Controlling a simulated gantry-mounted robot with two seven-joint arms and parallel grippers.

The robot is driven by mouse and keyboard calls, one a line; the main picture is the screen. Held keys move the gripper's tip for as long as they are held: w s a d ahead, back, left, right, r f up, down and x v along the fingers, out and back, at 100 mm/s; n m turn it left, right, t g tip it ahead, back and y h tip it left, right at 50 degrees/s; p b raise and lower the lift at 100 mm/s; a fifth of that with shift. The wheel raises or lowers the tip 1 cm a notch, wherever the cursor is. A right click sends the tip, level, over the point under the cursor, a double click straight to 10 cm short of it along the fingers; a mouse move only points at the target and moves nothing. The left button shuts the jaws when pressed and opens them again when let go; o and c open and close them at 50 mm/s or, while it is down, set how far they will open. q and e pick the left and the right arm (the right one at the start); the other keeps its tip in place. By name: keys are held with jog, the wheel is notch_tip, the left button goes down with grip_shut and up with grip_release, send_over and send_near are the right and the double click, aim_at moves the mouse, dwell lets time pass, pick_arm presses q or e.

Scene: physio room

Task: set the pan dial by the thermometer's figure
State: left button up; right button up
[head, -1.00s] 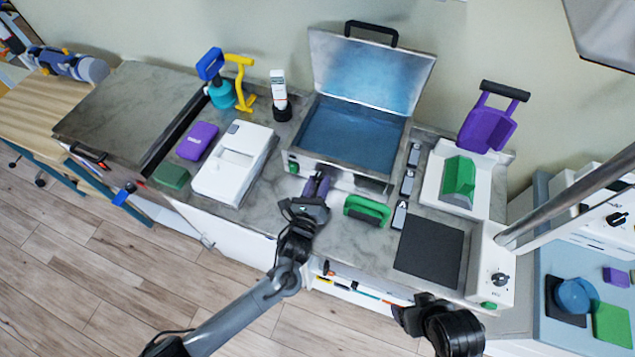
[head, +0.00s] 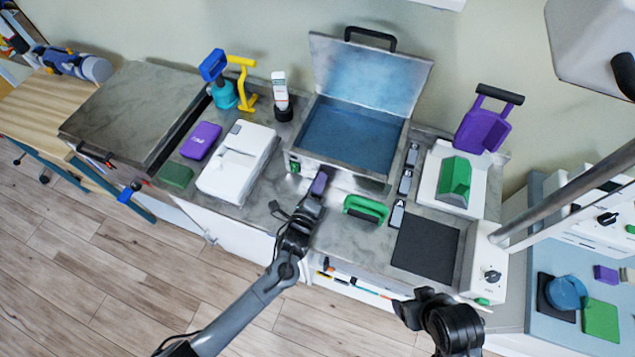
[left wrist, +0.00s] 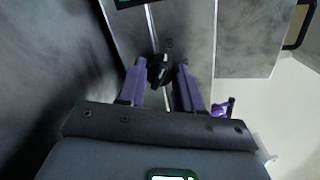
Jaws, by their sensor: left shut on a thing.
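The steel pan (head: 350,132) stands open on the counter with blue liquid inside and its lid raised at the back. My left gripper (head: 320,180) is at the pan's front face. In the left wrist view its purple fingers (left wrist: 165,85) are closed about a small black dial (left wrist: 157,68) on that face. The dial is hidden by the gripper in the head view. A white upright device with a small display, seemingly the thermometer (head: 280,90), stands in a black holder left of the pan; its figure is too small to read. My right gripper (head: 425,305) hangs dark at the counter's front, jaws unclear.
A green-handled object (head: 366,208) lies just right of my left gripper. A white machine (head: 238,160) and a purple case (head: 201,140) lie to the left. Several small dark-topped items stand right of the pan, near a black mat (head: 427,249).

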pick_arm(q)
jog(key=shift+n, duration=0.4)
jog(key=o, duration=1)
jog(key=shift+o, duration=0.2)
jog(key=shift+s, duration=0.1)
jog(key=shift+s+a, duration=0.15)
jog(key=shift+s, duration=0.05)
jog(key=p+v, duration=0.1)
jog(key=v, duration=0.9)
jog(key=shift+s+a, duration=0.1)
